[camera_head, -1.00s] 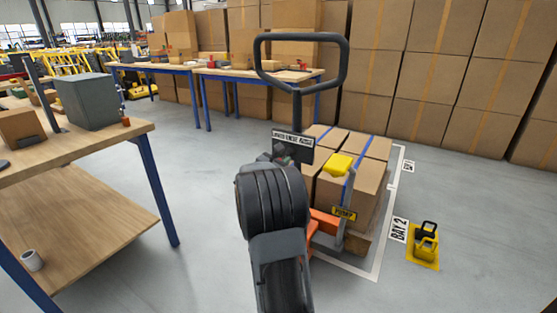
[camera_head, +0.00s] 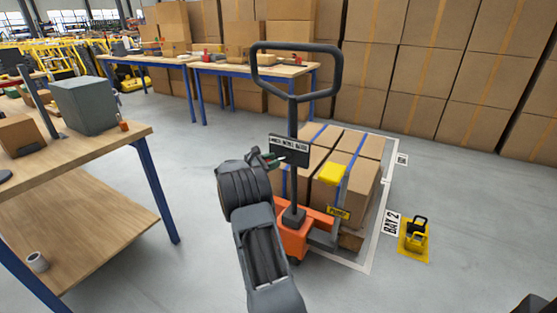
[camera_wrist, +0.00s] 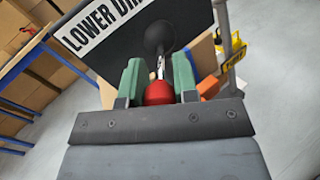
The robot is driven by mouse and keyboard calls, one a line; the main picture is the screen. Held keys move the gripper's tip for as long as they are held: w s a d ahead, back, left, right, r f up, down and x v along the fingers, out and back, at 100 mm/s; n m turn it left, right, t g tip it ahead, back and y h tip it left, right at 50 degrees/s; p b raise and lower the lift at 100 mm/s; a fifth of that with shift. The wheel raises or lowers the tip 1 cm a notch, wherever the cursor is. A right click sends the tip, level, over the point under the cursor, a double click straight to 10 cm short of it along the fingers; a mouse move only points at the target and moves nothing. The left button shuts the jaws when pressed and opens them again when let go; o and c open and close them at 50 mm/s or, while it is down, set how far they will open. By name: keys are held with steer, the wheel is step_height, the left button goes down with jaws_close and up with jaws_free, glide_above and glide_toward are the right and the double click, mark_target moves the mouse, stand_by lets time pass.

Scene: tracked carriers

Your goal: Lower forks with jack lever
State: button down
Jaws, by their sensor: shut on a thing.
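An orange pallet jack (camera_head: 291,240) stands in front of me with its black loop handle (camera_head: 294,97) upright. A dark sign plate (camera_head: 289,151) is on its handle post; the wrist view shows "LOWER" on the plate (camera_wrist: 115,35). My gripper (camera_head: 268,158) is at the left side of this plate. In the wrist view, the green fingers of my gripper (camera_wrist: 158,80) are closed around the jack lever, whose red knob (camera_wrist: 158,93) sits between them. A thin metal rod and a dark round part lie beyond the knob. The forks are hidden under the load.
Cartons (camera_head: 350,170) with blue straps stand on the jack. A wooden workbench (camera_head: 110,145) is at left. Stacked boxes line the back.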

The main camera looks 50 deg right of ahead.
stand_by(0.3)
steer(key=c, duration=0.9)
jaws_free()
steer(key=shift+a, duration=0.15)
steer(key=p+v, duration=0.3)
steer(key=v, duration=1)
steer(key=shift+w+a, duration=0.1)
steer(key=shift+a, duration=0.25)
steer(key=shift+r, duration=0.1)
